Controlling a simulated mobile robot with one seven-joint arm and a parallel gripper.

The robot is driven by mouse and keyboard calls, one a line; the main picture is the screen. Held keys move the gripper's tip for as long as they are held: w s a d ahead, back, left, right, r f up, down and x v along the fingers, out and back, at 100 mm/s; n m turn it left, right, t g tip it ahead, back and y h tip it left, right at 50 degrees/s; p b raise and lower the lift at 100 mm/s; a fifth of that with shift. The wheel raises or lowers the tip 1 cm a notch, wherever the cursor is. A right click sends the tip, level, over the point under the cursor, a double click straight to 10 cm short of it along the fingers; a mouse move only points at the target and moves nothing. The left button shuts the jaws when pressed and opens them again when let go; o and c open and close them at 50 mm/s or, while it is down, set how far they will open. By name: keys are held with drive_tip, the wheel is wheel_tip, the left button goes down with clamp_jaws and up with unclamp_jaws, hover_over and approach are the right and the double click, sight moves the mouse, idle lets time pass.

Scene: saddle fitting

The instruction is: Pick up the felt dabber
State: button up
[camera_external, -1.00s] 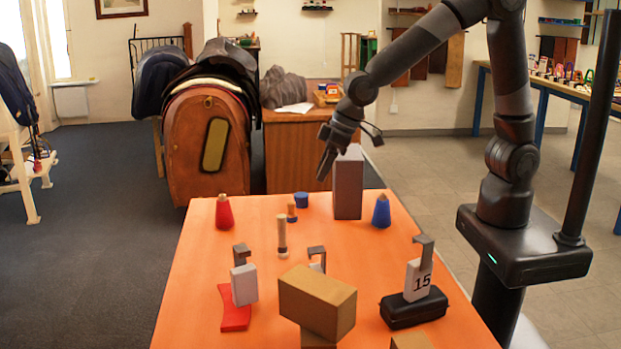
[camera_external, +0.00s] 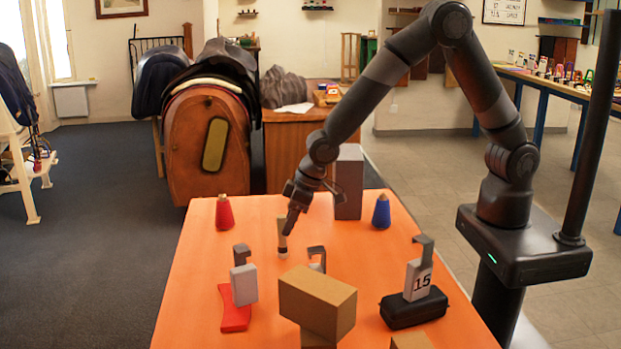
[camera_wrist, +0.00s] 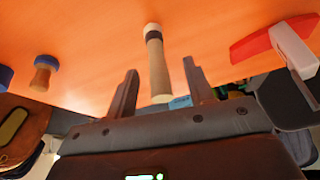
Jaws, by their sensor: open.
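The felt dabber, a pale wooden stick with a dark band and whitish tip, stands upright on the orange table, felt end down. In the wrist view the dabber (camera_wrist: 158,75) lies in the picture between the two spread fingers of my gripper (camera_wrist: 160,67). The fingers are open and no contact with the stick shows. How far they reach around it in depth I cannot tell.
A cardboard box (camera_external: 318,300), a white hooked block (camera_external: 244,287) by a red piece (camera_external: 235,315), and a black case (camera_external: 414,308) are nearer. A wooden peg (camera_wrist: 43,73) stands nearby.

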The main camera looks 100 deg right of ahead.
sight(283, 246)
drive_tip(key=shift+d+x, duration=0.15)
drive_tip(key=shift+x, duration=1.15)
drive_tip(key=shift+d+x, duration=0.1)
drive_tip(key=shift+x, duration=1.2)
clamp_jaws()
